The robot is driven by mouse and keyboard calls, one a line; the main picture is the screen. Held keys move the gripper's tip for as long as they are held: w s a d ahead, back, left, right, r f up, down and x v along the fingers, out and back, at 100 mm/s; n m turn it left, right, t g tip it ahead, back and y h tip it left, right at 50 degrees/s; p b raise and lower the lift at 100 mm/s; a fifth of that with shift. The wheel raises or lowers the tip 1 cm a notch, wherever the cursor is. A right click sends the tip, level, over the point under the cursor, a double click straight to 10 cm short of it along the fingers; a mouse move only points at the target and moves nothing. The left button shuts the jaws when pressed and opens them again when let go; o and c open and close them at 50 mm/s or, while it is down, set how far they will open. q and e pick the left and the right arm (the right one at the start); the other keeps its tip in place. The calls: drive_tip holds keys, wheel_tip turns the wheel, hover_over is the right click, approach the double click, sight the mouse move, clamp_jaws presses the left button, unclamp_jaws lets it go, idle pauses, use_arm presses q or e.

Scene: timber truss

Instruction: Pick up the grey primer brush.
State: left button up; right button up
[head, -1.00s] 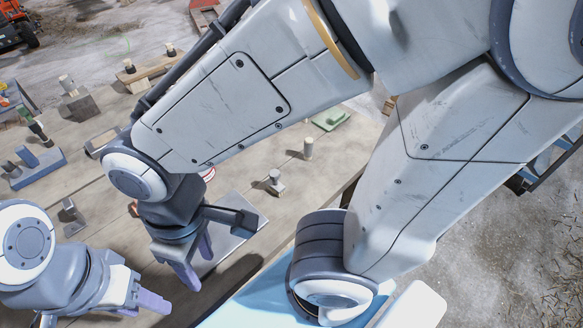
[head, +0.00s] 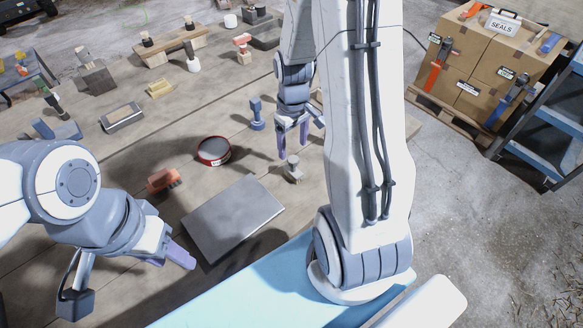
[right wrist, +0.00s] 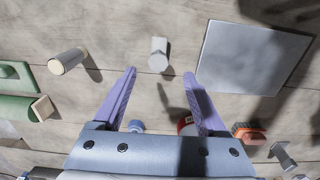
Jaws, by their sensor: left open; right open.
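A small grey piece with an upright, stubby round handle (head: 293,169) stands on the timber deck right of the grey plate. It looks like the grey primer brush, but I cannot make out bristles. In the right wrist view it shows (right wrist: 158,55) ahead of the fingertips, roughly between their lines. My right gripper (head: 292,153) is open and empty, pointing down close behind it; I see no contact. It also shows in the right wrist view (right wrist: 165,75). My left gripper (head: 188,262) is open, low at the left, near the plate's lower left corner.
The flat grey plate (head: 232,217) lies left of the grey piece. An orange brush (head: 163,180), a red-rimmed tin (head: 213,151) and a blue knobbed piece (head: 257,113) stand around. A wooden cylinder (right wrist: 68,60) and green pieces (right wrist: 18,77) lie to the wrist view's left.

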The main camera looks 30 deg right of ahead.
sight(293, 166)
wheel_tip(293, 166, down, 5)
drive_tip(key=shift+r, duration=0.2)
wheel_tip(293, 166, down, 4)
drive_tip(key=shift+d+f+p, duration=0.1)
drive_tip(key=shift+p, duration=0.9)
drive_tip(key=shift+w+f, duration=0.15)
drive_tip(key=shift+f, duration=0.45)
clamp_jaws()
